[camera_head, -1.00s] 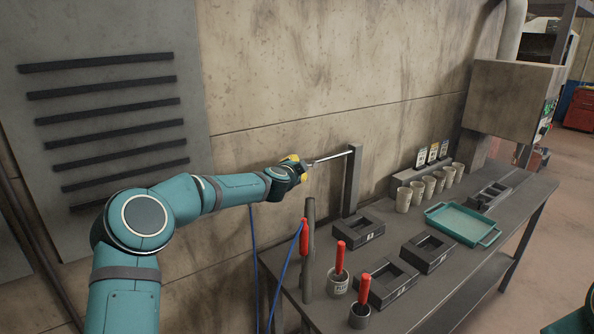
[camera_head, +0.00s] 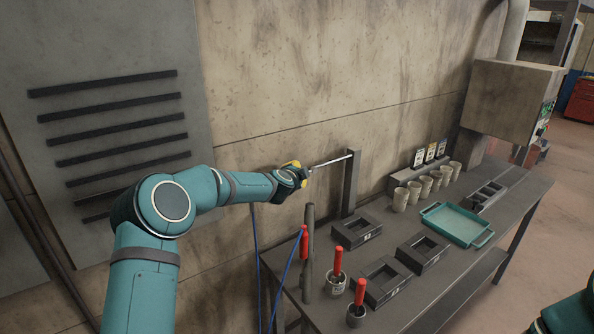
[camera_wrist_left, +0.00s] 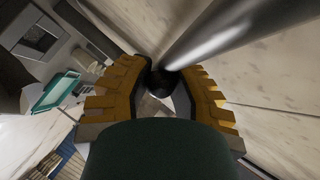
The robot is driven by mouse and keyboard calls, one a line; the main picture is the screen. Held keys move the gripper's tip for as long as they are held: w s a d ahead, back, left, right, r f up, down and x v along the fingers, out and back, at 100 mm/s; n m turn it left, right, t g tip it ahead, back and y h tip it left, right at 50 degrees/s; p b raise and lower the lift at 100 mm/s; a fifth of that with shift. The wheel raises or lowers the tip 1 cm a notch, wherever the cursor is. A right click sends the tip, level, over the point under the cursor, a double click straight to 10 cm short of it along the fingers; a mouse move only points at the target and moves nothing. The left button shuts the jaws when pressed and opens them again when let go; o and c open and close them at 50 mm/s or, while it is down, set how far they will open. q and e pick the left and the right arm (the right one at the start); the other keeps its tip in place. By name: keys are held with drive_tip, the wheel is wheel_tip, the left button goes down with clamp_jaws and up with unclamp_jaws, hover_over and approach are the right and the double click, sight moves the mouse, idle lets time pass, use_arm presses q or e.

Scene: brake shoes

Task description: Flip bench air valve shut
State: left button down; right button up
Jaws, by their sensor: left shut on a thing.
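The air valve lever is a slim metal rod (camera_head: 331,161) that reaches left from the top of a dark upright post (camera_head: 350,185) at the back of the bench. It is near level, its left end slightly lower. My left gripper (camera_head: 302,173) is at the rod's left end, its yellow fingers closed around it. In the left wrist view the rod (camera_wrist_left: 215,40) runs down to a dark round end (camera_wrist_left: 164,80) between the yellow fingers (camera_wrist_left: 163,92). The fingers partly hide that end. My right gripper is out of view.
The bench (camera_head: 325,240) holds dark block trays (camera_head: 357,232), red-handled tools (camera_head: 337,262) in cups, a teal tray (camera_head: 458,222) and several beige cups (camera_head: 400,200). A dark upright rod (camera_head: 309,250) and a blue hose (camera_head: 287,270) stand below my left gripper. The wall is close behind.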

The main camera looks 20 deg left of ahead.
use_arm(q)
drive_tip(key=shift+d+f, duration=0.1)
drive_tip(key=shift+d, duration=0.1)
drive_tip(key=c, duration=0.7)
unclamp_jaws()
drive_tip(key=shift+c, duration=0.2)
drive_tip(key=shift+s+r, duration=0.1)
drive_tip(key=shift+r, duration=0.1)
drive_tip(key=shift+a, duration=0.1)
drive_tip(key=v, duration=1.2)
drive_tip(key=shift+f, duration=0.1)
